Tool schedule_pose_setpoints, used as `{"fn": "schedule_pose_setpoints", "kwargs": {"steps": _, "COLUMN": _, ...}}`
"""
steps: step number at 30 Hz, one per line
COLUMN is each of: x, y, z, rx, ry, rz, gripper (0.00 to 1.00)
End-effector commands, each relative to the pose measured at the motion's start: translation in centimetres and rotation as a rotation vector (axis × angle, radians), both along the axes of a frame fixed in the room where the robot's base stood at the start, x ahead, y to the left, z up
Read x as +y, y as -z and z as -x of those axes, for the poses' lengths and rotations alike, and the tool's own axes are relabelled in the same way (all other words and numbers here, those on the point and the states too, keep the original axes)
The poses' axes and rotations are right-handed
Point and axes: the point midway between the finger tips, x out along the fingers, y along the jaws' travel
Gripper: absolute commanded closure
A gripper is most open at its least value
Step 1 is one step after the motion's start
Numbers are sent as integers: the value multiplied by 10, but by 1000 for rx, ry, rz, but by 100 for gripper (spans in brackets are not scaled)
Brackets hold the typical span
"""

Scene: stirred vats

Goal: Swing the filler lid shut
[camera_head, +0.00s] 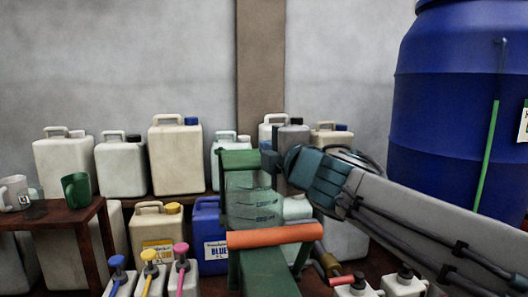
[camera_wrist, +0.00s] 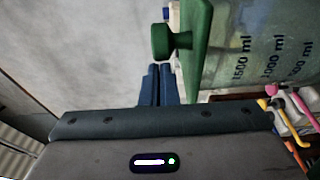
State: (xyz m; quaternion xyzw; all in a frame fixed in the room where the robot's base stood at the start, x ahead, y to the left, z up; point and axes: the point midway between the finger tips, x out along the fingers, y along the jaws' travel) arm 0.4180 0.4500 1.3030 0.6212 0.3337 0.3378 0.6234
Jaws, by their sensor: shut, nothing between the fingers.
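The filler is a clear vessel (camera_head: 252,205) with millilitre marks, held in a green frame. Its green lid (camera_head: 238,159) lies across the top in the head view, roughly level. In the wrist view the lid (camera_wrist: 197,45) is a green plate with a round knob (camera_wrist: 172,42), along the vessel's top edge. I cannot tell whether it is fully seated. My gripper (camera_head: 268,158) comes in from the right at lid height. In the wrist view its two blue fingers (camera_wrist: 158,68) are shut and empty, close to the knob; contact is unclear.
An orange bar (camera_head: 275,236) on a green stand is in front of the vessel. Jugs (camera_head: 175,158) line the shelf behind. A blue drum (camera_head: 440,120) stands at right. Pump bottles (camera_head: 150,275) stand in front at left, near a small table with mugs (camera_head: 76,190).

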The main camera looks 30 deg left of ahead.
Motion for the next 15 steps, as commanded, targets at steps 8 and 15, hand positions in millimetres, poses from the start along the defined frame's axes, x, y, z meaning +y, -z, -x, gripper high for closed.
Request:
{"fn": "schedule_pose_setpoints", "kwargs": {"steps": 8, "x": -20, "y": -5, "z": 21, "rx": -3, "ry": -12, "rz": 5, "gripper": 100}}
{"fn": "schedule_pose_setpoints", "kwargs": {"steps": 15, "x": -72, "y": -1, "z": 1, "rx": -3, "ry": -3, "rz": 6, "gripper": 100}}
